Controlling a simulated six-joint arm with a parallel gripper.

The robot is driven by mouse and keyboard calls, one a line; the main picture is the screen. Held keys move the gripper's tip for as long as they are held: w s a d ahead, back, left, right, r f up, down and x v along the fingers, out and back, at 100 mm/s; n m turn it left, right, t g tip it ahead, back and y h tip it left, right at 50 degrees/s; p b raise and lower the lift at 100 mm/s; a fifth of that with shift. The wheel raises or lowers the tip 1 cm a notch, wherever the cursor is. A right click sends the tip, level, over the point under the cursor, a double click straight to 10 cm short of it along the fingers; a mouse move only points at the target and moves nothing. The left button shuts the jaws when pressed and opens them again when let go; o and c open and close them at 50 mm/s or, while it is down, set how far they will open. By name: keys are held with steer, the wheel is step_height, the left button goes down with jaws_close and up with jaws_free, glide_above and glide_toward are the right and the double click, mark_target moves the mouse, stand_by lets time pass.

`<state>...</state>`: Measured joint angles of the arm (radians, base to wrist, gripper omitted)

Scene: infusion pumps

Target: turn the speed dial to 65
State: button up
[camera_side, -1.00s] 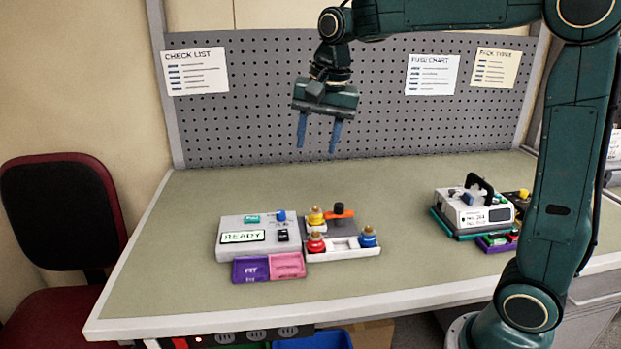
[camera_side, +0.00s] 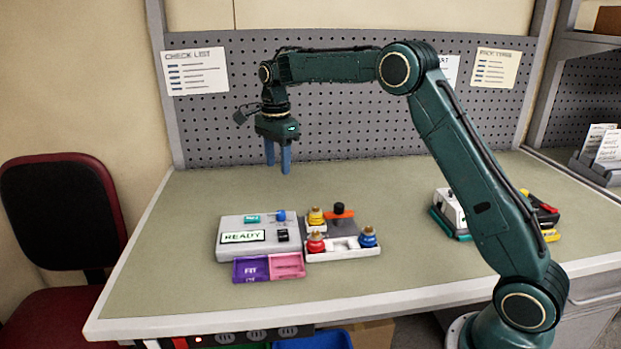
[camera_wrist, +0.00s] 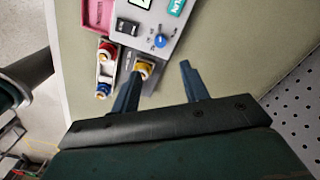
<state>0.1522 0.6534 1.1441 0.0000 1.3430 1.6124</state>
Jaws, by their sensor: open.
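The speed dial (camera_side: 281,216) is a small blue knob on top of a grey-white box (camera_side: 233,248) whose screen reads READY. In the wrist view the blue dial (camera_wrist: 161,41) shows at the top centre, with small marks around it that are too small to read. My gripper (camera_side: 279,170) points down above and behind the box in the side view, apart from the dial. Its two blue fingers are open and empty. In the wrist view the gripper (camera_wrist: 160,78) has its fingertips a little below the dial in the picture.
Beside the box stands a white tray (camera_side: 345,252) with red, yellow and blue-topped parts and a black knob on an orange piece (camera_side: 340,213). Purple (camera_side: 250,269) and pink (camera_side: 288,266) bins sit in front. Another device (camera_side: 449,211) is partly hidden behind my arm.

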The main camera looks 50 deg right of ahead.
mark_target(280, 212)
steer(key=shift+f, duration=0.15)
steer(key=shift+f, duration=6.8)
steer(key=shift+c, duration=0.5)
jaws_close()
